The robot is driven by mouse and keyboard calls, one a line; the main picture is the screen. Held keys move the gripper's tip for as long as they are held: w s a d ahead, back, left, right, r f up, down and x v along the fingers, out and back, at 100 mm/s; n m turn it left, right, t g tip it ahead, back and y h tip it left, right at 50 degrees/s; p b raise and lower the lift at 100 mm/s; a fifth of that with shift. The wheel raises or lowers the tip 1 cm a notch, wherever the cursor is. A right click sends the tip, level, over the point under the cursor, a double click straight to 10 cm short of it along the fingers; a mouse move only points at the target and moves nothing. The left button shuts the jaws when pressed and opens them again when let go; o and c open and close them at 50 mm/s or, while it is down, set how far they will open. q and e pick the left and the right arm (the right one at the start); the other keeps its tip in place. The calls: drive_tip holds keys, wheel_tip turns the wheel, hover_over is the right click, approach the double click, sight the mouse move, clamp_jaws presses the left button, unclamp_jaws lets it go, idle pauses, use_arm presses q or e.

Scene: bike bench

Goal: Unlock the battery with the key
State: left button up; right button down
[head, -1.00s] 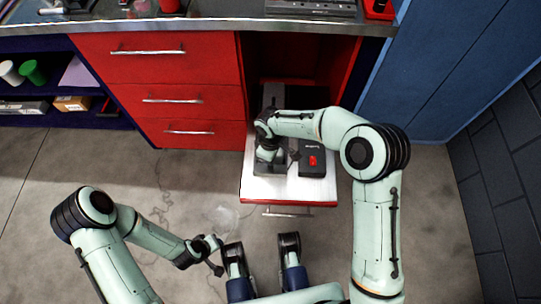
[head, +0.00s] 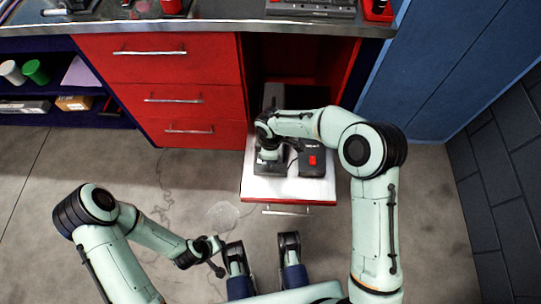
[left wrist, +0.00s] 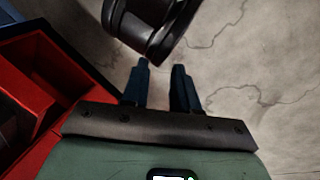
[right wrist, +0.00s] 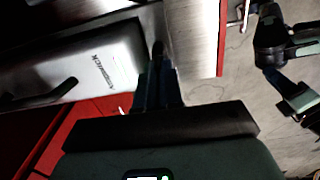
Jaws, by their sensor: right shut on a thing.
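A long dark case (head: 273,97), which looks like the battery, lies on the pulled-out drawer (head: 288,190), partly covered by my right arm. My right gripper (head: 270,152) is low over its near end. In the right wrist view, my right gripper's fingers (right wrist: 160,75) are close together around a small dark piece (right wrist: 158,48), apparently the key, mostly hidden. A grey case with printed lettering (right wrist: 85,70) lies beside the fingers; whether the key sits in a lock cannot be seen. My left gripper (left wrist: 160,75) is open and empty, low over the floor.
A black box with a red patch (head: 312,160) lies on the drawer, right of my right gripper. Red closed drawers (head: 175,85) stand left and a blue cabinet (head: 430,70) right. The floor (head: 110,165) in front is mostly clear.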

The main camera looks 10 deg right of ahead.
drive_tip(key=c, duration=1.3)
unclamp_jaws()
